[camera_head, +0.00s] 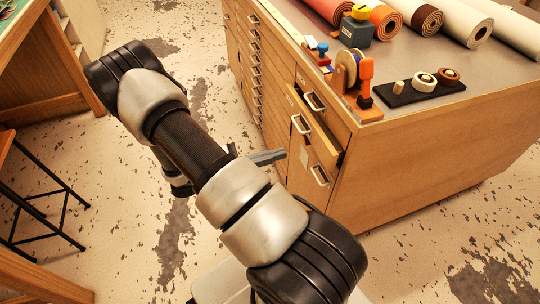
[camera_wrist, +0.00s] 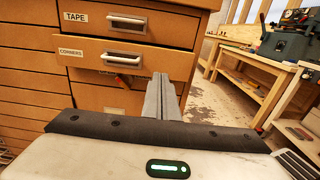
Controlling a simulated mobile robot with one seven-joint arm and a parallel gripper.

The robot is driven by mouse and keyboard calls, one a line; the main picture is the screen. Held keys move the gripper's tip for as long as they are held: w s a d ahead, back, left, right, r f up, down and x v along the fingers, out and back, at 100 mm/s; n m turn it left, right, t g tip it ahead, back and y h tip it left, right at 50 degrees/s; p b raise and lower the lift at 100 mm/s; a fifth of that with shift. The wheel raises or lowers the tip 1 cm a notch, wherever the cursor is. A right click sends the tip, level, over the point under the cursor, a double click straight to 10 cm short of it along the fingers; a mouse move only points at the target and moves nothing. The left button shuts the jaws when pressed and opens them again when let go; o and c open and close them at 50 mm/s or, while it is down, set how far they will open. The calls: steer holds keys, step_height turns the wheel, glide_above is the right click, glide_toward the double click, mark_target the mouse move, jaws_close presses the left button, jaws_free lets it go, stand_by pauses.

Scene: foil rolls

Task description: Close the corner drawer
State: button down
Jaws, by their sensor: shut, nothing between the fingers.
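The corner drawer (camera_head: 318,139) is pulled partly out of the wooden cabinet, just below the top drawer at its near corner. In the wrist view, the drawer front (camera_wrist: 92,72) has a "CORNERS" label and a metal handle. The drawer's inside is hidden in both views. My gripper (camera_head: 283,155) is shut and empty, its fingers pointing toward the cabinet front just left of the drawer. In the wrist view, the shut fingertips (camera_wrist: 160,77) overlap the right end of the drawer front. I cannot tell whether they touch it.
The tape drawer (camera_wrist: 160,20) above looks shut. Foil rolls (camera_head: 468,22), a tape dispenser (camera_head: 348,72) and a black tray (camera_head: 420,92) lie on the cabinet top. A stool (camera_head: 45,200) and workbench stand left. The floor between is clear.

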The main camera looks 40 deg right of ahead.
mark_target(318, 143)
steer(key=b+x, duration=0.1)
steer(key=x, duration=0.8)
steer(key=shift+d+f, duration=0.1)
steer(key=shift+s+d, duration=0.1)
steer(key=shift+d, duration=0.25)
steer(key=shift+x, duration=2.15)
steer(key=shift+w+a, duration=0.2)
steer(key=shift+a, duration=0.25)
steer(key=p+v, duration=0.1)
steer(key=v, duration=1.2)
steer(key=shift+a+p, duration=0.3)
steer(key=shift+a, duration=0.05)
